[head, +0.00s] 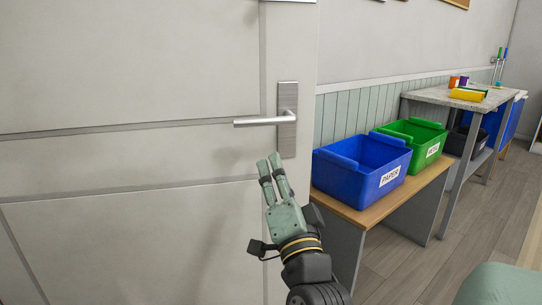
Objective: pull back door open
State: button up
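A pale grey door (120,90) with panel grooves fills the left of the head view and looks closed. Its silver lever handle (262,120) points left from a metal plate (288,145) near the door's right edge. My gripper (271,162) is below the handle, with its green fingers pointing up towards it. The fingertips look apart from the lever, though the depth between them is hard to judge. The two fingers appear close side by side from this angle, so their opening is unclear. I see nothing held between them.
Right of the door, a low wooden bench (357,215) carries a blue PAPER bin (345,180) and a green bin (428,148), close to my wrist. A taller table (420,96) stands behind. Wooden floor (430,265) is open at the lower right, beside a pale green object (500,285).

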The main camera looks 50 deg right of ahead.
jog(key=shift+v, duration=1.45)
jog(key=shift+c, duration=0.5)
